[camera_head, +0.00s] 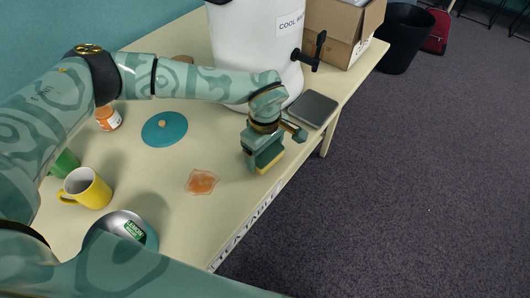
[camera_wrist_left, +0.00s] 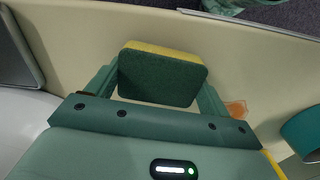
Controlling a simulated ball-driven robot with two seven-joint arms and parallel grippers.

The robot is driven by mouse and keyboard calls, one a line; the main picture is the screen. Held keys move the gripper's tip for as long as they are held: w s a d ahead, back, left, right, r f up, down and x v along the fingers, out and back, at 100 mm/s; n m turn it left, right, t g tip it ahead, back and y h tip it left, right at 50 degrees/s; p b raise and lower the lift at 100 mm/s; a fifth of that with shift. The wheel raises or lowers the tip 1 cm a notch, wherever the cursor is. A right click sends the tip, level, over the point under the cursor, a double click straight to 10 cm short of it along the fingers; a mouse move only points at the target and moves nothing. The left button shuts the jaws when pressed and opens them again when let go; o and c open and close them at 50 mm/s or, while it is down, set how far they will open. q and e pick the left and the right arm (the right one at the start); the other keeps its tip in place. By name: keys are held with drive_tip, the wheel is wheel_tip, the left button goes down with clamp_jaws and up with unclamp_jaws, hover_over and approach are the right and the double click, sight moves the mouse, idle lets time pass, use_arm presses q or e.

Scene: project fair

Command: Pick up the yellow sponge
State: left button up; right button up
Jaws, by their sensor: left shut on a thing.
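The yellow sponge (camera_head: 268,161) has a dark green scouring side. It is between the fingers of my left gripper (camera_head: 262,155), near the table's right edge. In the left wrist view the sponge (camera_wrist_left: 162,75) shows its green face, with a yellow strip along the top. The left gripper (camera_wrist_left: 158,88) is shut on it, a finger at each end. I cannot tell whether the sponge touches the table. My right gripper is not in view.
An orange stain (camera_head: 201,182) marks the table (camera_head: 225,215). A grey pad (camera_head: 313,108), white cooler (camera_head: 250,45) and cardboard box (camera_head: 335,30) are behind.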

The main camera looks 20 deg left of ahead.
use_arm(q)
drive_tip(key=s+a+r+p, duration=0.1)
drive_tip(key=s+r, duration=1)
drive_tip(key=s, duration=0.3)
drive_tip(key=shift+r+p, duration=0.4)
drive_tip(key=shift+a, duration=0.1)
drive_tip(key=shift+o, duration=0.8)
drive_tip(key=shift+c, duration=0.6)
